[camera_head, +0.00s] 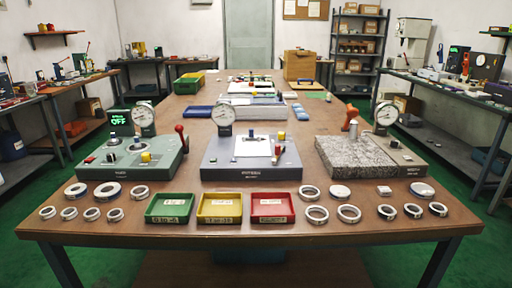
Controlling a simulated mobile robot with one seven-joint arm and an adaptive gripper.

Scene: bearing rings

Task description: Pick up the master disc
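No label marks a master disc, and I cannot tell for sure which piece it is. A flat, pale, solid-looking disc (340,191) lies at the front right of the wooden table, among open rings. Another solid-looking disc with a pale top and a dark bluish rim (422,190) lies farther right, in front of the speckled stone gauge stand (366,158). Both lie flat and apart from their neighbours. My gripper is not in view.
Red (272,208), yellow (219,208) and green (170,208) trays stand at the front middle of the table (240,235). Several metal rings lie left (107,191) and right (349,213) of them. A green (135,157) and a grey (250,157) gauge stand sit behind.

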